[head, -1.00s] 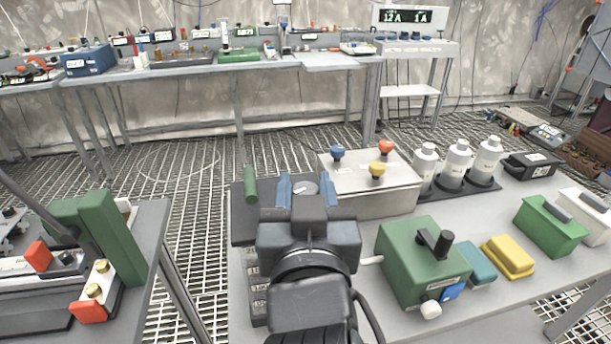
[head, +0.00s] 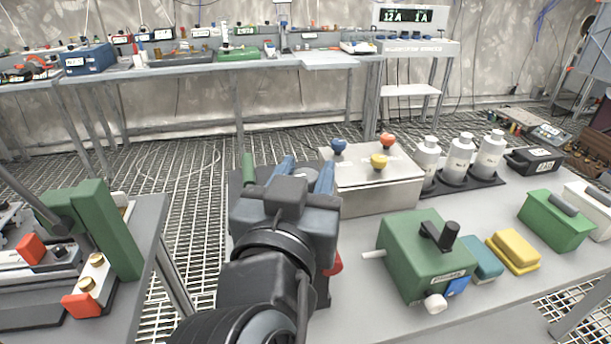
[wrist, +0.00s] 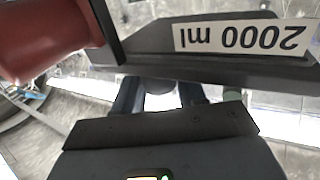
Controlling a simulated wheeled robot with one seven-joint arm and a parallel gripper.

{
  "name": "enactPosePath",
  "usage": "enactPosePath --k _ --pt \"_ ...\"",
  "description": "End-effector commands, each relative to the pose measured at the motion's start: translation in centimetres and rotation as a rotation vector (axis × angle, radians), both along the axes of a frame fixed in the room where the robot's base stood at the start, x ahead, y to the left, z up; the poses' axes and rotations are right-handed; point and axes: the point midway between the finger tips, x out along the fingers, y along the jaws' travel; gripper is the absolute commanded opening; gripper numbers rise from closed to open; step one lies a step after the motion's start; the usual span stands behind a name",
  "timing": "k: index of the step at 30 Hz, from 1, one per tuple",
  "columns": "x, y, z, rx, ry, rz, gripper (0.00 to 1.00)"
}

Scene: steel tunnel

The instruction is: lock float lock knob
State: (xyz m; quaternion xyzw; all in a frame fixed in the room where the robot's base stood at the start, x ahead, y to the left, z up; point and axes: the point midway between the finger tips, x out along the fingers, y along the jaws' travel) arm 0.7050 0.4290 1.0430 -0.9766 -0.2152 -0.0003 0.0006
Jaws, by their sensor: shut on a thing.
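A dark device (head: 236,185) with a green upright handle (head: 249,168) stands on the near bench, mostly hidden behind my arm. My gripper (head: 304,176) is over it, with its two blue fingers on either side of a grey round piece, which I take to be the float lock knob (head: 308,177). In the wrist view my gripper (wrist: 158,96) has its fingers around a small grey rounded part, largely hidden by the gripper body. A dark plate with a white "2000 ml" label (wrist: 240,36) shows upside down beyond. A red part (wrist: 40,40) is at its upper left.
A metal box with blue, red and yellow knobs (head: 370,186) stands close to the right of my gripper. A green box with a black crank (head: 425,255) is at front right. A gap separates the left bench (head: 150,235).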

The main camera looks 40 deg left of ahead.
Motion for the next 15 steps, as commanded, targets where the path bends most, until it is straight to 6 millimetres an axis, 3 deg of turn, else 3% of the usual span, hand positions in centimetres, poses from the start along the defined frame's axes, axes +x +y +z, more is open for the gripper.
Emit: enactPosePath --k 4,5,6,10,15 --pt "-0.01 0.0 -0.18 -0.003 0.003 0.0 0.1" --pt "-0.01 0.0 -0.18 -0.003 0.003 0.0 0.43" --pt "0.0 0.0 -0.17 -0.003 0.003 0.0 0.47" --pt "0.0 0.0 -0.12 -0.002 0.002 0.0 0.59" --pt "0.01 0.0 -0.08 -0.002 0.001 0.0 0.59"
